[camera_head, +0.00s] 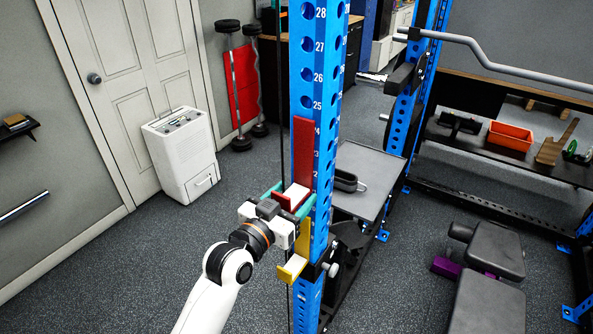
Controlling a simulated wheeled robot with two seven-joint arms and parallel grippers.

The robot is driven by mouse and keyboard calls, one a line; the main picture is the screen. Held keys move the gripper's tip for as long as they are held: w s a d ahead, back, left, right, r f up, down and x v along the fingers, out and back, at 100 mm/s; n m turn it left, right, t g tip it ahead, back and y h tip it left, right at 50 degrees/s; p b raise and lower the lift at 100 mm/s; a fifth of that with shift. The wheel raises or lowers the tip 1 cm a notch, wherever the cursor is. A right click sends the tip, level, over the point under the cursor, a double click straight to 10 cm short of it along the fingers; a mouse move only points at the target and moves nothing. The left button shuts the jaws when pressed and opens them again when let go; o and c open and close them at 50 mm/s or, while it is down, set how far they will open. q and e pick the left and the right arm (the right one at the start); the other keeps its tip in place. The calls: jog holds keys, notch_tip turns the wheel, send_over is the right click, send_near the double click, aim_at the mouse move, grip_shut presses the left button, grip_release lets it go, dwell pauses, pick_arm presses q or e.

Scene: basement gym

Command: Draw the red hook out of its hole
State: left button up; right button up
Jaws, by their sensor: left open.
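The red hook (303,150) is on the blue upright (320,100). Its tall red plate lies against the upright's left face, around the 24 to 22 numbers. Its low arm with a white pad juts left at the plate's foot. My left gripper (289,199) comes up from below with its teal fingers apart, one on each side of that arm. I cannot tell whether the fingers touch it. The peg and its hole are hidden. My right gripper is not in view.
A yellow hook (292,269) sits on the same upright just below my left gripper. A thin dark cable hangs along the upright's left side. A grey bench (489,290) stands at the right. The floor at left is clear, with a white dehumidifier (182,155) behind.

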aim_at(283, 205)
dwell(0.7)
pick_arm(q)
jog(key=shift+c, duration=0.5)
jog(key=c, duration=1.2)
jog(key=shift+r, duration=0.2)
grip_shut()
jog(key=shift+p+v, duration=0.9)
jog(key=shift+v, duration=0.65)
jog(key=p+v, duration=0.1)
jog(key=v, duration=0.4)
jog(key=shift+s+a+p, duration=0.25)
jog(key=shift+s+p, duration=0.05)
